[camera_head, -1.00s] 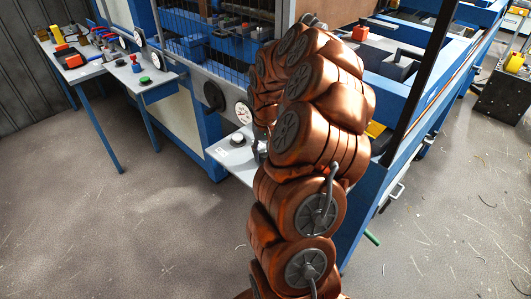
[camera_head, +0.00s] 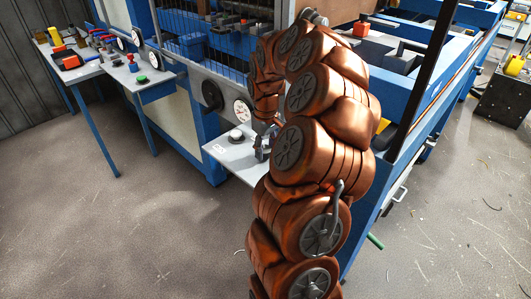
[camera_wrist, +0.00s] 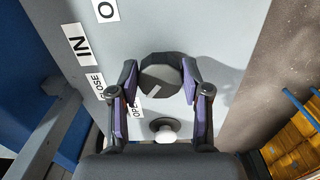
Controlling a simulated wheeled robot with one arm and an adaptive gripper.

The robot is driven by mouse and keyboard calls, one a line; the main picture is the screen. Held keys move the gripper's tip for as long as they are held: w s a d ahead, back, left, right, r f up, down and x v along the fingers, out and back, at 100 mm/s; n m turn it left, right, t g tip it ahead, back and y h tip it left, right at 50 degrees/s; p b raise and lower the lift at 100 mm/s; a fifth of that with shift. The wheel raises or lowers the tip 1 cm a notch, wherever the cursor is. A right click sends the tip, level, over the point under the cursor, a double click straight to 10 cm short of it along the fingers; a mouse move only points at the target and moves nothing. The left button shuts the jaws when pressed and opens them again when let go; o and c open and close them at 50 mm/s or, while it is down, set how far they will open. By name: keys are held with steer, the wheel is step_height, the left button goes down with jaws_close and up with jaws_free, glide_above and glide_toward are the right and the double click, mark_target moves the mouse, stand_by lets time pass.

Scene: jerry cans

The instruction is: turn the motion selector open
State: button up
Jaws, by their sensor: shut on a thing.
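The motion selector looks to be the dark faceted knob (camera_wrist: 162,80) with a short white mark on its face, in the wrist view. It sits on a grey panel (camera_wrist: 225,45) beside labels reading CLOSE and OPEN. My gripper (camera_wrist: 160,72) has one purple-padded finger on each side of the knob and is shut on it. The OPEN label is partly covered by the left finger. In the head view my gripper (camera_head: 263,148) is small, at the right part of the grey shelf (camera_head: 225,153); the knob between its fingers cannot be made out there.
A small white-topped knob (camera_wrist: 165,131) lies between the finger bases in the wrist view. The blue machine with mesh guard (camera_head: 210,45) rises behind the shelf. A side table (camera_head: 150,88) with red and green buttons stands left. The floor in front is clear.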

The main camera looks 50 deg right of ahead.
mark_target(266, 149)
steer(key=shift+f+n, duration=0.1)
steer(key=shift+n, duration=0.6)
steer(key=shift+b, duration=0.3)
steer(key=o, duration=1.1)
steer(key=shift+o, duration=0.2)
step_height(266, 149, up, 12)
